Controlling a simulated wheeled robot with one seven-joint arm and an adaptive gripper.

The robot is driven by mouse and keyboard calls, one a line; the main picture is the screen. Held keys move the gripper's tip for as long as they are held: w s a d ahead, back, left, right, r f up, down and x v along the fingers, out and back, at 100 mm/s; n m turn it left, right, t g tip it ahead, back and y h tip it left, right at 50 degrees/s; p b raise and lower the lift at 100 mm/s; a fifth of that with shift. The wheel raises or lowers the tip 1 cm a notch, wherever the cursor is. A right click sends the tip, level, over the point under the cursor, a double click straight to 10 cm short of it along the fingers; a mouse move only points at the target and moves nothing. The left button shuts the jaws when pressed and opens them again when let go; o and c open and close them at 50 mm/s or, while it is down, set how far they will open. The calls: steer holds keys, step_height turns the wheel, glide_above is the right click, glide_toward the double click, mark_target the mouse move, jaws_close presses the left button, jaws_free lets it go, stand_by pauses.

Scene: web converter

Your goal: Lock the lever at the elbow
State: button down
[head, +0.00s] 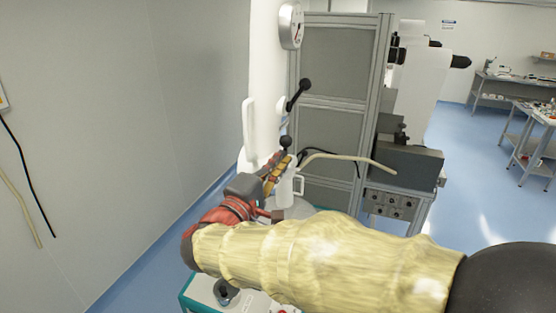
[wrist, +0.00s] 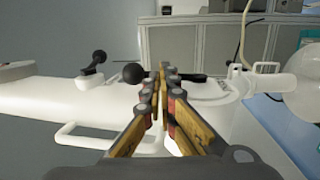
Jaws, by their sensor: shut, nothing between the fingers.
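A white column-like arm (head: 266,62) stands upright in the head view and lies across the wrist view (wrist: 50,97). It carries two black ball-ended levers. One lever (head: 299,94) is higher up and tilted in the head view; it also shows at the left of the wrist view (wrist: 93,63). The other has a black ball (head: 286,142) just above my fingertips; the wrist view shows its ball (wrist: 133,73) left of the fingers and a black bar (wrist: 192,77) on their right. My gripper (head: 287,163) (wrist: 164,72) is shut and empty, close to this lever; contact is unclear.
White handles (head: 250,130) (wrist: 90,130) stick out from the white arm. A round gauge (head: 291,25) sits at its top. A grey framed cabinet (head: 340,110) stands behind it, with a pale hose (head: 350,159) nearby. Open blue floor (head: 470,180) lies to the right.

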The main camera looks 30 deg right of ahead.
steer(key=y+p, duration=0.1)
steer(key=g+y+p, duration=0.1)
steer(key=p, duration=0.1)
steer(key=r+y+p, duration=0.1)
steer(key=shift+w+d+g+p, duration=0.3)
steer(key=shift+d+g+p, duration=0.1)
